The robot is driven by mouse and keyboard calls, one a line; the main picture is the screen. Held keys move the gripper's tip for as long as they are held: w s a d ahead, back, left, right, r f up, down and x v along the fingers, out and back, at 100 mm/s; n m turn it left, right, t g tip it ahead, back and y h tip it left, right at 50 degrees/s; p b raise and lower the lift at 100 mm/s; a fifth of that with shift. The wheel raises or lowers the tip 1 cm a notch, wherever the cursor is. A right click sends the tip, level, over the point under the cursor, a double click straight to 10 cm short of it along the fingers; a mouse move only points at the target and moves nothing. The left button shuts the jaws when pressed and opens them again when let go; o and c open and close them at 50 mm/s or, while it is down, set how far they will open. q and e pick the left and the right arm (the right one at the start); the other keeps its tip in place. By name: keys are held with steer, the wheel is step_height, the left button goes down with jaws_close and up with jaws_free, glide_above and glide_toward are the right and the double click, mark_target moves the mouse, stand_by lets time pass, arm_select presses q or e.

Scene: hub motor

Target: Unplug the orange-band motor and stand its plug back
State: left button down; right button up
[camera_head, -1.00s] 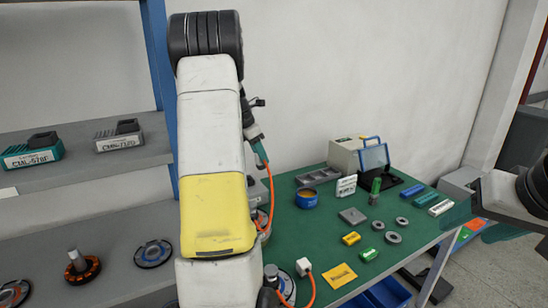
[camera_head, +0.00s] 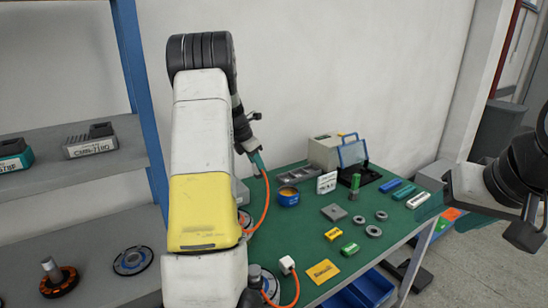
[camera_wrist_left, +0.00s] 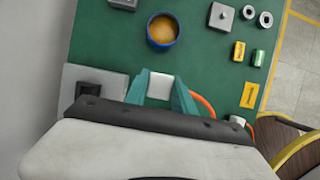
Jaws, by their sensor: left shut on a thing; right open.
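My left gripper (camera_head: 259,163) is shut, held above the back left of the green bench. In the left wrist view, a white plug (camera_wrist_left: 160,87) sits between its teal fingers. An orange cable (camera_head: 266,205) hangs from this gripper towards a motor (camera_head: 245,218) on the bench, mostly hidden behind my left arm. Its band colour cannot be told. A second white plug (camera_head: 287,264) with an orange cable stands near another partly hidden motor (camera_head: 269,283). My right gripper (camera_head: 432,206) is open and empty over the bench's right edge.
The green bench (camera_head: 300,230) holds a blue pot (camera_head: 288,196), a grey block (camera_head: 334,212), several rings, and yellow and green pieces. A grey tray and a beige box stand at the back. Shelves (camera_head: 100,215) at left carry motors, one with an orange ring (camera_head: 60,281).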

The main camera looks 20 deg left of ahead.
arm_select(q)
steer(key=shift+f, duration=6.7)
steer(key=shift+f, duration=0.1)
steer(key=shift+f, duration=0.6)
steer(key=shift+f, duration=0.55)
steer(key=shift+f, duration=0.25)
steer(key=c, duration=1)
jaws_free()
steer(key=shift+o, duration=0.2)
steer(key=v, duration=0.7)
steer(key=shift+r, duration=0.35)
